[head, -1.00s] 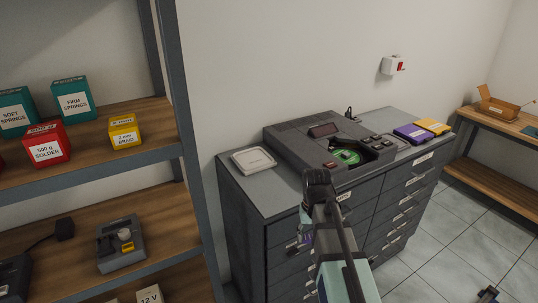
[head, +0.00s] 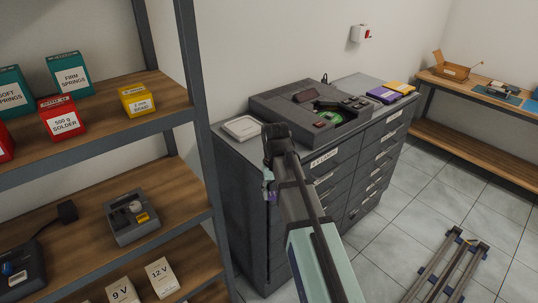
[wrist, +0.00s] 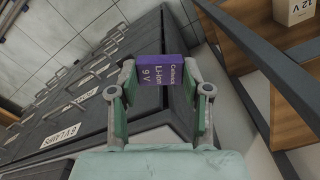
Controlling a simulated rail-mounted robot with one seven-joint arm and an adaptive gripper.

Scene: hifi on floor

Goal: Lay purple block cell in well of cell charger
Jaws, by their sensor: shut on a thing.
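A purple block cell (wrist: 160,70) with white "Li-ion 9 V" lettering is between the fingertips of my gripper (wrist: 160,82) in the wrist view. My gripper is shut on its two sides. A dark device (head: 20,272) with a cord stands at the lower left shelf's edge, cut off by the frame. A grey device (head: 130,217) with a yellow label stands right of it. I cannot tell for certain which is the cell charger.
The drawer cabinet (head: 232,165) bears a large dark machine (head: 275,103), a white flat case (head: 241,127) and purple and yellow packs. A shelf upright (head: 203,150) stands between my gripper and the shelves. White boxes stand on the bottom shelf. The tiled floor at right is mostly open.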

